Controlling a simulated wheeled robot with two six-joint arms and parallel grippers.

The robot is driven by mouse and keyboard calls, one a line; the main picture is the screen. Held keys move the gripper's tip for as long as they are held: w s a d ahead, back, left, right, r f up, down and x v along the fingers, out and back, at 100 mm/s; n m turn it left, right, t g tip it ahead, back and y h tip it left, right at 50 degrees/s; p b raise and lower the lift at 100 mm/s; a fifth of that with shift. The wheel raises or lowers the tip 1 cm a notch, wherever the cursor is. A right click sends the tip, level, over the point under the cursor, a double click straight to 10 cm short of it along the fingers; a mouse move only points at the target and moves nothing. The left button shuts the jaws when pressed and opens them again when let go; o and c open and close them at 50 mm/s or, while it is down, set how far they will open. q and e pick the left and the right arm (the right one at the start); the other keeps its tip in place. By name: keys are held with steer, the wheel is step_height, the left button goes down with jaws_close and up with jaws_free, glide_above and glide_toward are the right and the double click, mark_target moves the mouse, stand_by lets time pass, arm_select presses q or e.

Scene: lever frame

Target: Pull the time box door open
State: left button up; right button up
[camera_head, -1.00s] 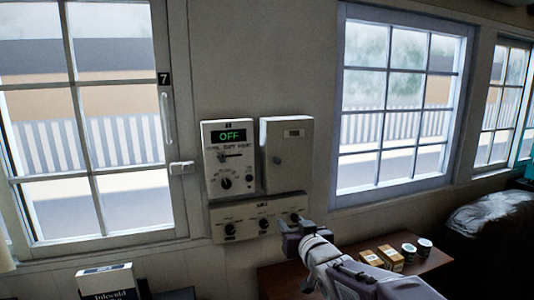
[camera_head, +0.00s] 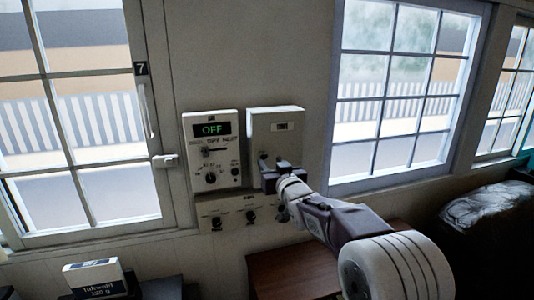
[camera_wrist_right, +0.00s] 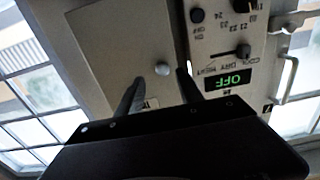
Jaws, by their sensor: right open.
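The time box is a pale box on the wall with a flat door (camera_head: 277,132) and a small label window near its top. Its door looks shut. My right gripper (camera_head: 268,172) is in front of the lower left part of the door. In the right wrist view the door's round knob (camera_wrist_right: 162,69) lies just beyond and between the two open fingertips (camera_wrist_right: 158,78). I cannot tell whether a finger touches it. In the head view the gripper hides the knob or lies close to it. My left gripper is not in view.
A control panel (camera_head: 211,155) with a lit "OFF" display is close to the left of the box. A lower panel with knobs (camera_head: 232,216) is beneath. Windows flank both sides. A brown table (camera_head: 290,275) stands below, and a labelled box (camera_head: 95,278) at lower left.

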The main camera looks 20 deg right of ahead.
mark_target(264, 155)
steer(key=w+p, duration=0.1)
steer(key=w, duration=0.2)
steer(key=shift+w+r, duration=0.15)
steer(key=shift+w, duration=0.2)
steer(key=shift+w+a+p, duration=0.25)
steer(key=shift+a+p, duration=0.05)
steer(key=shift+p, duration=0.05)
steer(key=shift+a, duration=0.25)
steer(key=shift+d, duration=0.25)
steer(key=shift+c, duration=0.6)
steer(key=shift+w+d, duration=0.1)
steer(key=shift+w, duration=0.05)
steer(key=c, duration=0.5)
jaws_close()
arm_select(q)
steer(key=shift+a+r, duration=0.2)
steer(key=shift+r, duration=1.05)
arm_select(e)
steer(key=shift+r, duration=0.1)
